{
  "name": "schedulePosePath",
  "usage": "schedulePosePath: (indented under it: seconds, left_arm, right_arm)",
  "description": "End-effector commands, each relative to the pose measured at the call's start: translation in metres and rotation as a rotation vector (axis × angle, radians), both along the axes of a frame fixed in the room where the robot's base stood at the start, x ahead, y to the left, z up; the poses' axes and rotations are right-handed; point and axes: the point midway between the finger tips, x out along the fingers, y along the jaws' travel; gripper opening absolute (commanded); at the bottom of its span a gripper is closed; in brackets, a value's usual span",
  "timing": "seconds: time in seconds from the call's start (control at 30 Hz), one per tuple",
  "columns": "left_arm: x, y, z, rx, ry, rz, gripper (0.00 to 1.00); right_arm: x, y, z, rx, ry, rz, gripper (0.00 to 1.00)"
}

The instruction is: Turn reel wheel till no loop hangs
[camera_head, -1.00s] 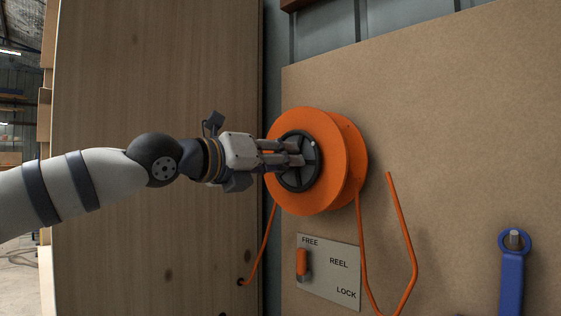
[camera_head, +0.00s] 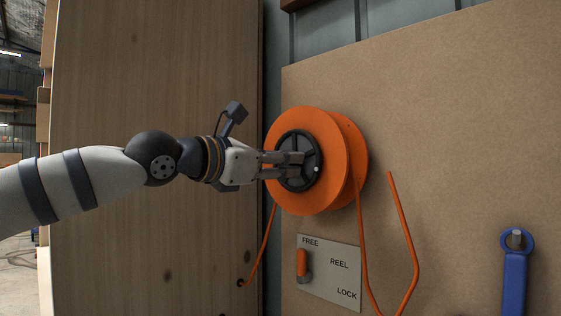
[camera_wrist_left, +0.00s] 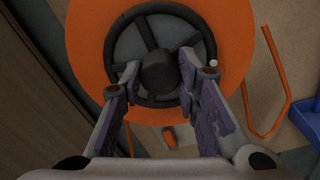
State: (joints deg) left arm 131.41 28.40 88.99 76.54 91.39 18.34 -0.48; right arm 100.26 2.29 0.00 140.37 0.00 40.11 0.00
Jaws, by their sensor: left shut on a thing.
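The orange reel (camera_head: 335,150) is mounted on the brown board, with a black spoked wheel (camera_head: 310,143) on its face. A small white dot (camera_head: 316,169) marks the wheel's rim at lower right. My left gripper (camera_head: 300,165) is at the wheel; in the left wrist view its fingers (camera_wrist_left: 158,82) straddle the dark hub (camera_wrist_left: 158,70) and are shut on the wheel. The orange cord (camera_head: 361,240) hangs from the reel in a loop past the picture's lower edge, and rises at right to an end (camera_head: 391,175). The right gripper is not in view.
A plate (camera_head: 340,265) marked FREE, REEL and LOCK sits below the reel; its orange lever (camera_head: 302,263) is at FREE. A blue-handled tool (camera_head: 515,270) hangs at right. A wooden panel (camera_head: 150,70) stands at left. Another cord stretch (camera_head: 264,250) runs to a hole there.

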Motion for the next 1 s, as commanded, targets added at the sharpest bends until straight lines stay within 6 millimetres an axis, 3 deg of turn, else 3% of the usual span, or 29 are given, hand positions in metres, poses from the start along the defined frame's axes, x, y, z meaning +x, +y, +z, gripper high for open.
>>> schedulePosePath:
  seconds: [0.5, 1.0]
  left_arm:
    - [0.0002, -0.0001, -0.0010, 0.323, -0.319, 0.000, 0.01]
    - [0.0002, -0.0001, -0.0010, 0.480, -0.476, 0.000, 0.01]
  right_arm:
    - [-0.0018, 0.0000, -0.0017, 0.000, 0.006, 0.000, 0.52]
    - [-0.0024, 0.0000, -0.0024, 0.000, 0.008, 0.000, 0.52]
